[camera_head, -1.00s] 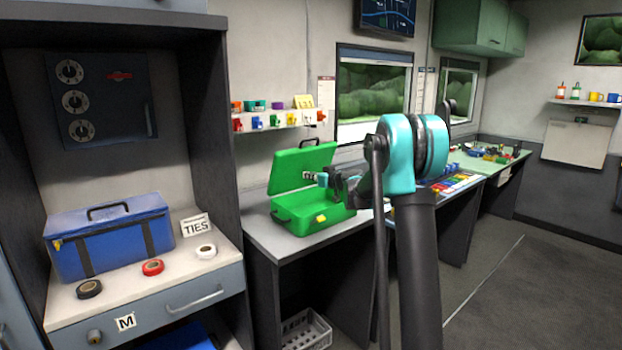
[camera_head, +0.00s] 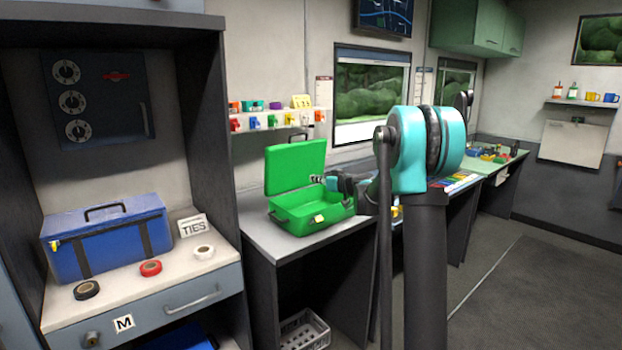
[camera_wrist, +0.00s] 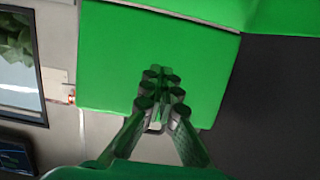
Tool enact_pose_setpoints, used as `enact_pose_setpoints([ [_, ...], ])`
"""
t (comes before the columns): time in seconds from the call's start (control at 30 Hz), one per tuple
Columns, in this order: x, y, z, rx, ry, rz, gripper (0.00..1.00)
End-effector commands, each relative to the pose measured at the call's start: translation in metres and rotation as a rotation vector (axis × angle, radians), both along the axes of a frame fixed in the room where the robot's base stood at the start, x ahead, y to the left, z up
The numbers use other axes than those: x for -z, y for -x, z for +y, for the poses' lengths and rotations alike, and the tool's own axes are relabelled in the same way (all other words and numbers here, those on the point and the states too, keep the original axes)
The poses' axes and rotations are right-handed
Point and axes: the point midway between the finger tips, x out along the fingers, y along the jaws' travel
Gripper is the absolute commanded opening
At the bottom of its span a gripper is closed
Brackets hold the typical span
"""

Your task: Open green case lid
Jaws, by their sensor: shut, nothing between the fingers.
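The green case (camera_head: 312,222) stands on the grey counter in the head view. Its green lid (camera_head: 296,165) is raised and stands about upright at the back of the case. My gripper (camera_head: 320,180) is over the right part of the open case, close to the lid's inner face. In the wrist view my gripper (camera_wrist: 160,88) has its fingers together and empty, in front of a broad green surface, apparently the lid (camera_wrist: 160,45). I cannot tell whether the fingertips touch it.
A shelf (camera_head: 280,130) with small coloured items is on the wall behind the case. A blue toolbox (camera_head: 110,243) and tape rolls are on the cabinet at left. A grey crate (camera_head: 302,332) is below the counter. Open floor (camera_head: 540,290) is at right.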

Motion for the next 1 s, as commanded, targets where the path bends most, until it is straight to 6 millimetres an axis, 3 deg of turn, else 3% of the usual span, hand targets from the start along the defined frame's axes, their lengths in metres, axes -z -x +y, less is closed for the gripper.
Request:
enact_pose_setpoints([
  [1.0,0.000,0.090,-0.066,0.002,-0.001,0.000,0.00],
])
